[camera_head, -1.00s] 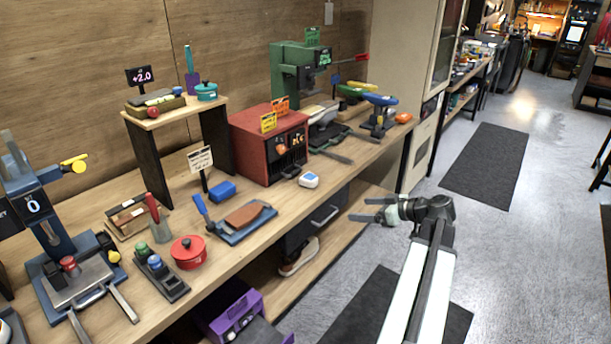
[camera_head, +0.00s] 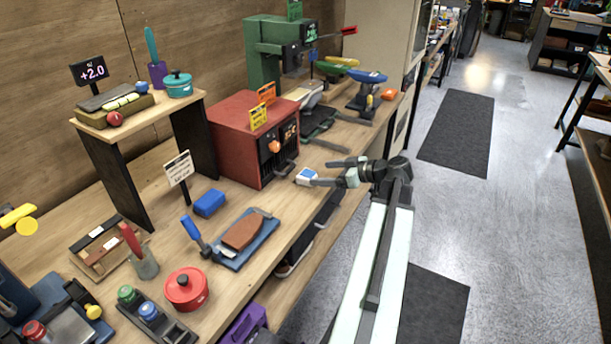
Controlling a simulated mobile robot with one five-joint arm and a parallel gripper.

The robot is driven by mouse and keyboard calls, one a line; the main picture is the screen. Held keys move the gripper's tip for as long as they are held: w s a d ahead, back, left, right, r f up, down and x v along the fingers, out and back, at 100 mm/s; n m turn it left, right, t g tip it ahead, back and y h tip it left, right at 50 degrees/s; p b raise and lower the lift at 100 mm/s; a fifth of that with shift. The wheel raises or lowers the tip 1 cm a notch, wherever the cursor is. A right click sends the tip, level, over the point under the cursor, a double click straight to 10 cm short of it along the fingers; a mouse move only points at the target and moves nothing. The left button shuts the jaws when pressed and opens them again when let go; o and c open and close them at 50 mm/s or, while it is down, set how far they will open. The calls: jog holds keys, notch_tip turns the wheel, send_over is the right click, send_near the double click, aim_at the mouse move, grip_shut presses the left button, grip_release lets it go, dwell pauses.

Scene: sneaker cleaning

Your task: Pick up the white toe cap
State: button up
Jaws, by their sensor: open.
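A small white piece with a blue patch on top (camera_head: 305,177) lies near the front edge of the workbench, in front of the red box. It is the only thing here that fits the white toe cap, but it is too small to be certain. My gripper (camera_head: 321,173) is open and empty, with its fingers pointing left. The lower fingertip is right beside the white piece in the picture and the upper one is above and to its right. I cannot tell whether they touch.
The red box (camera_head: 240,150) stands just behind the white piece. A blue block (camera_head: 209,203) and a blue tray (camera_head: 262,240) with a brown sole are to the left. A green press (camera_head: 265,60) stands farther back. Open floor (camera_head: 480,220) is to the right.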

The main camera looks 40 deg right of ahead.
aim_at(308, 174)
jog(key=shift+b+x, duration=0.3)
jog(key=shift+x, duration=0.85)
jog(key=b+x, duration=0.1)
jog(key=x, duration=0.1)
jog(key=b+x, duration=0.1)
jog(key=x, duration=0.2)
jog(key=shift+s+a+f, duration=0.1)
jog(key=shift+a, duration=0.1)
jog(key=shift+c, duration=0.6)
jog(key=c, duration=1.5)
